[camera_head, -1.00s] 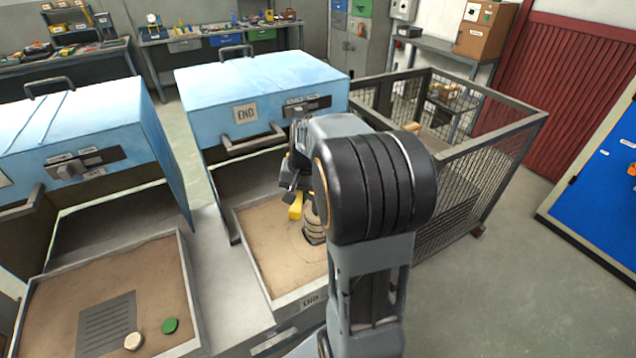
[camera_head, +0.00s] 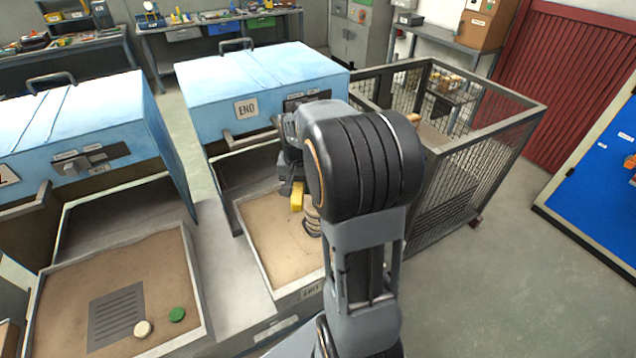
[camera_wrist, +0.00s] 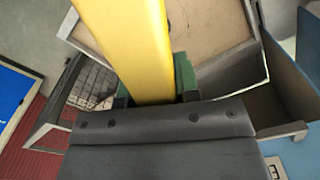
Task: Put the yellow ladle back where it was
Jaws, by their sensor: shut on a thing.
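The yellow ladle (camera_head: 297,195) shows in the head view as a small yellow piece below my gripper, above the sand tray of the right-hand blue unit marked END. In the wrist view its yellow length (camera_wrist: 135,50) runs up from between the green-padded fingers to the top edge of the picture. My gripper (camera_wrist: 155,90) is shut on the ladle. In the head view my gripper (camera_head: 290,180) is partly hidden by my own arm. The ladle's far end is out of the wrist view.
The right sand tray (camera_head: 262,262) holds a ringed stack (camera_head: 312,222), partly behind my arm. The left tray (camera_head: 75,270) holds a grate, a cream disc (camera_head: 142,328) and a green disc (camera_head: 177,314). Blue hoods (camera_head: 260,85) stand above the trays. A mesh cage (camera_head: 470,175) stands right.

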